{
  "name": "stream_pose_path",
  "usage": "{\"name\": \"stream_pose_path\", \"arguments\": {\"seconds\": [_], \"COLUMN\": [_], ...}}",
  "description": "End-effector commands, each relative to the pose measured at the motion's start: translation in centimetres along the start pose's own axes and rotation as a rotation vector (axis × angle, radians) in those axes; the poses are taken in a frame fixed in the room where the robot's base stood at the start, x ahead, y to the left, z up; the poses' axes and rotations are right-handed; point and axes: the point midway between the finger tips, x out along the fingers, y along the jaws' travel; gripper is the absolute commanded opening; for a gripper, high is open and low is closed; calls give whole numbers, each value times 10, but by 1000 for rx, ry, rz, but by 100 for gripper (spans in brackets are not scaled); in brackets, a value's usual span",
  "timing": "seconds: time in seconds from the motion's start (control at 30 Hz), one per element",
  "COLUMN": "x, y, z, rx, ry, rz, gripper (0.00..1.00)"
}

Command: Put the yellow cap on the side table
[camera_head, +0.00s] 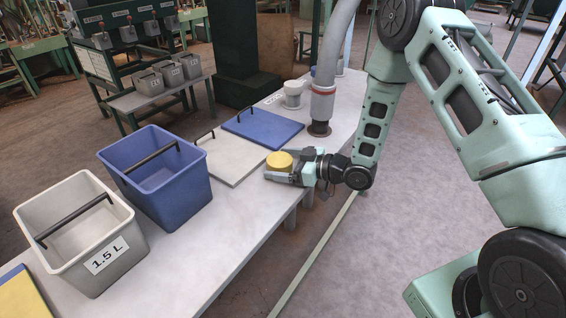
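The yellow cap (279,160) is a short round disc near the right edge of the long grey bench (225,240), beside the white lid panel. My gripper (279,176) reaches in low from the right, with its near finger in front of the cap. The far finger is hidden, so I cannot tell if the gripper is shut on the cap, nor if the cap touches the bench. A low grey-topped table (128,104) stands at the back left, and I cannot tell if it is the side table.
A white bin (110,262) marked 1.5 L and a blue bin (187,200) stand on the bench. White (232,157) and blue (262,126) lid panels lie further back. A grey pipe (322,100) and a white cup (293,95) are beyond. Small grey bins (150,82) occupy the low table.

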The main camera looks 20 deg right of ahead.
Motion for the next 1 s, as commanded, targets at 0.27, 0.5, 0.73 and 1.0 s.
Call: {"name": "stream_pose_path", "arguments": {"seconds": [0.27,0.5,0.73,1.0], "x": [0,-26,-76,-114], "y": [0,1,1,0], "z": [-2,-3,-2,-3], "rx": [0,2,2,0], "ry": [0,-1,-1,-1], "rz": [0,4,4,1], "gripper": [89,89,89,89]}}
